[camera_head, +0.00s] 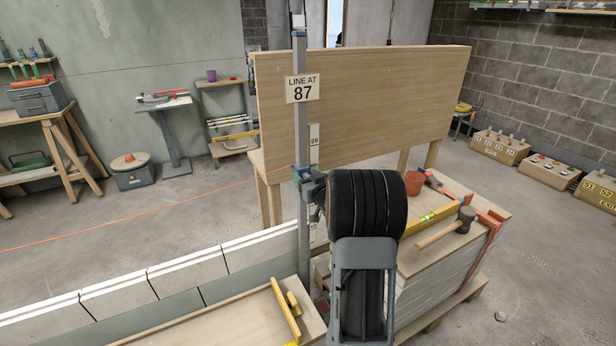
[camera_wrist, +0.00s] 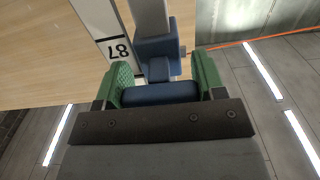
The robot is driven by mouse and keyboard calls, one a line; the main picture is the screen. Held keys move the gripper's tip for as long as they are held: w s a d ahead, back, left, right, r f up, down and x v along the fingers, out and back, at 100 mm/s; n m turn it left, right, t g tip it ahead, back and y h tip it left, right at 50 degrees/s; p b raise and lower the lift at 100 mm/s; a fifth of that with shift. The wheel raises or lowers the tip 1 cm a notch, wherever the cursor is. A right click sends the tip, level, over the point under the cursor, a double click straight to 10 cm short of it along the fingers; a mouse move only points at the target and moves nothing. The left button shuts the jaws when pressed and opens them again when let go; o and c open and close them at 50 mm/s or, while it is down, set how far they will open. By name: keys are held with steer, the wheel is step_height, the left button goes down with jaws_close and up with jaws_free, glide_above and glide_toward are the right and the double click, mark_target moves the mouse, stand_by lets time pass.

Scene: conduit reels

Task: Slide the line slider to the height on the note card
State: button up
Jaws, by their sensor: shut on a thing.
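The blue line slider (camera_wrist: 158,47) sits around the post in the wrist view. My gripper (camera_wrist: 162,82) has its green pads shut on the slider's blue handle (camera_wrist: 160,94).
An orange string line (camera_head: 150,212) runs left from the post above a block wall (camera_head: 185,272). A large wooden panel (camera_head: 370,95) stands behind the post. At right, a stack of boards (camera_head: 440,262) holds a mallet (camera_head: 450,228), level and cup (camera_head: 414,182).

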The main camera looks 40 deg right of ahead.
step_height(320, 180, down, 5)
steer(key=b, duration=0.3)
steer(key=shift+f, duration=0.2)
steer(key=o, duration=1.3)
steer(key=s, duration=0.4)
steer(key=s+a, duration=0.1)
steer(key=s, duration=0.4)
steer(key=s+a+p, duration=0.1)
steer(key=s, duration=0.3)
steer(key=shift+s, duration=0.3)
